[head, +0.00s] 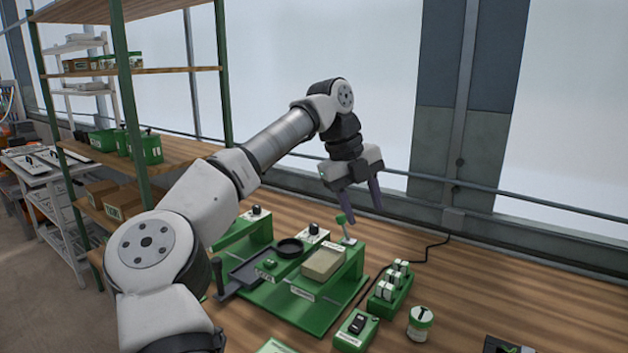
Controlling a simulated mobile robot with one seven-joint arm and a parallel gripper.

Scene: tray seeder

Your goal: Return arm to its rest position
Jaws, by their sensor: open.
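My arm reaches from the lower left up and over the wooden workbench in the head view. My gripper (361,205) points down with its two dark fingers apart and nothing visible between them. It appears above the back right part of the green seeder station (322,312), close in the picture to a small green lever (341,220). I cannot tell the exact gap between the fingers and the lever. My arm hides part of the station's left side.
Right of the station are a green rack (392,300) with several white-topped items, a green switch box (356,331), a white-and-green jar (420,323) and a dark device (507,345). A black cable crosses the bench. Green-framed shelving (175,150) stands left. The right bench is mostly clear.

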